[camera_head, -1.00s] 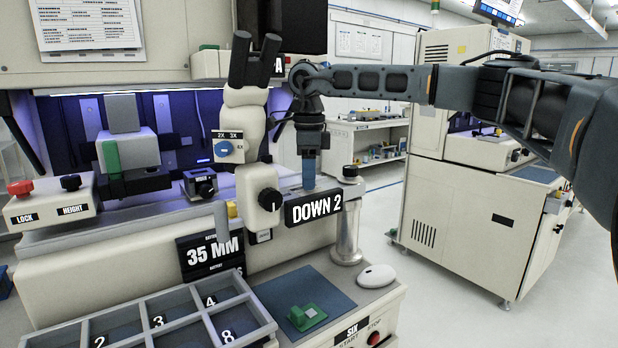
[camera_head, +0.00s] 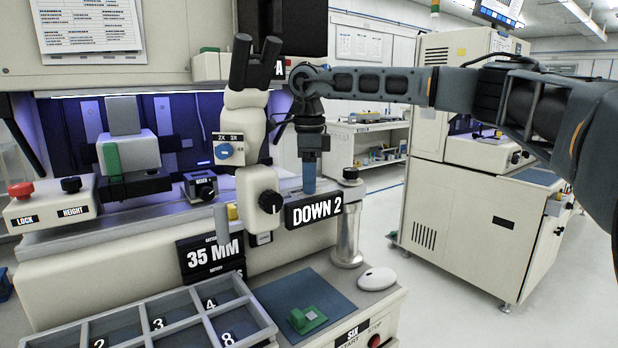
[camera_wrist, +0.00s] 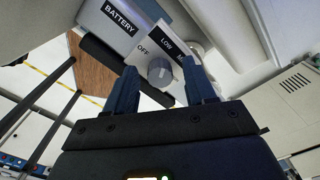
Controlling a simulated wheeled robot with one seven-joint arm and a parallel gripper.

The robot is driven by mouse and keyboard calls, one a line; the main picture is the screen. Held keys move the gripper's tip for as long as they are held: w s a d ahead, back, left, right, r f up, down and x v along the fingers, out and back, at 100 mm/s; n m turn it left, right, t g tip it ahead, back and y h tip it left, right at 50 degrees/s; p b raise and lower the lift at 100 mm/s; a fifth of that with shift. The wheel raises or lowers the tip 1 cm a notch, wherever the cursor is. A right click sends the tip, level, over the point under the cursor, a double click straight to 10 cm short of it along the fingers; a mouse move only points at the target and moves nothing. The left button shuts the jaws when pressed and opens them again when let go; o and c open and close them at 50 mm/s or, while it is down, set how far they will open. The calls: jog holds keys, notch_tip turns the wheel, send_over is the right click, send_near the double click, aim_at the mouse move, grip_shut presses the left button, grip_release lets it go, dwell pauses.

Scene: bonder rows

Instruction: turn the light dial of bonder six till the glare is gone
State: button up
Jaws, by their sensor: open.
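The front panel of the near bonder bears the label SIX (camera_head: 351,334). My gripper (camera_head: 309,178) hangs pointing down behind the DOWN 2 sign (camera_head: 314,209), and the sign partly covers it from the head camera. In the wrist view, a round grey dial (camera_wrist: 160,71) sits on a white panel marked OFF, Low and a third, cut-off word. The open fingers of my gripper (camera_wrist: 161,88) stand on either side of the dial. I cannot tell whether they touch it. This dial is not clear in the head view. The bonder's work area (camera_head: 185,140) is lit violet.
A compartment tray (camera_head: 190,305), green block (camera_head: 307,318) and white mouse (camera_head: 377,278) lie in front.

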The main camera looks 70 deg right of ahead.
jog(key=shift+r, duration=0.1)
notch_tip(320, 180, up, 8)
jog(key=shift+f+b, duration=0.15)
jog(key=shift+b, duration=0.2)
jog(key=shift+s+f, duration=0.1)
dwell(0.5)
